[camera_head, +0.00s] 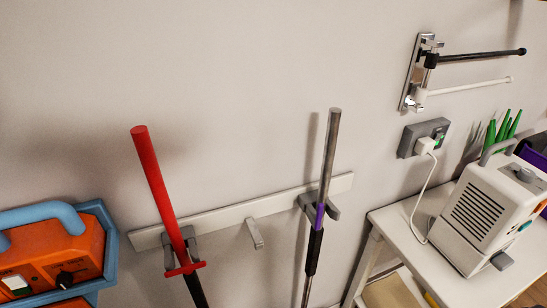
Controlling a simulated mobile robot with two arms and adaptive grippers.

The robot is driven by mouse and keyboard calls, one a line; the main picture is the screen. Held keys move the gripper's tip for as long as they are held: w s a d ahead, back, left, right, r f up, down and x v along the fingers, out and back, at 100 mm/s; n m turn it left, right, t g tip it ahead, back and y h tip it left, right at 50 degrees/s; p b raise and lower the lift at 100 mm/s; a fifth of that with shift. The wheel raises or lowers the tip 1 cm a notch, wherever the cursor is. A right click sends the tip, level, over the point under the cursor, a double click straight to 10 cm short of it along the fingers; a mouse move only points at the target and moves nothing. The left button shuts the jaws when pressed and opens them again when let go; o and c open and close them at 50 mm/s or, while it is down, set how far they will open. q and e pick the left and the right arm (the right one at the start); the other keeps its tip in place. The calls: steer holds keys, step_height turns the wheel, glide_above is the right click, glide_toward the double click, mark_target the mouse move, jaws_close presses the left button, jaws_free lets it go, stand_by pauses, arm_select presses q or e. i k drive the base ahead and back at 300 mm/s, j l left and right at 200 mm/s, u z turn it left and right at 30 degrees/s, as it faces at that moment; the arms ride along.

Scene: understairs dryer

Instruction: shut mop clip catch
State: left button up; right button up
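A pale rail (222,217) is fixed slantwise across the wall. A grey clip (191,243) near its left end is at a red-handled pole (157,188), with a red crosspiece (185,269) just below. Another grey clip (333,212) near its right end is at a metal pole (330,150) with purple and black sections. A short grey lever or hook (255,234) hangs from the rail between them. I cannot tell which pole is the mop, nor whether either clip's catch is open or shut. Neither of my grippers is in view.
An orange device (75,250) in a blue frame stands at the lower left. A white table (395,225) at the right holds a white appliance (480,215), its cable plugged into a wall socket (425,137). A two-bar wall rack (425,75) juts out above.

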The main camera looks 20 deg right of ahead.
mark_target(320, 207)
steer(key=z, duration=1.05)
